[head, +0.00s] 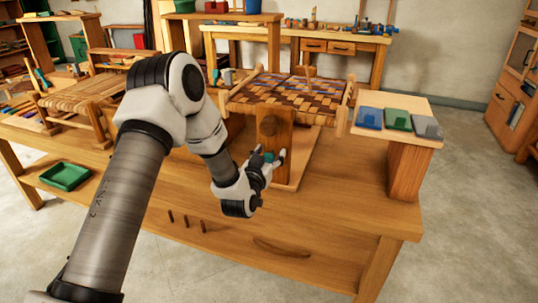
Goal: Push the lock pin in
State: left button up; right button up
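A woven seat panel (285,92) in brown and tan checks sits in a wooden frame on the workbench. An upright wooden block (273,137) with a dark round spot on its face stands at the near side of the frame. My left gripper (269,157) is right in front of the block's lower part. A small teal piece shows between its fingertips; I cannot tell whether it is the lock pin's head or whether the fingers grip it. No other part that I can make out as the pin shows. My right gripper is not in view.
A green tray (65,176) and a woven stool (85,93) are at the left. The front right of the bench is clear.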

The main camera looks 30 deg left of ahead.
pick_arm(q)
jog(key=v, duration=1.2)
jog(key=shift+s+f, duration=0.1)
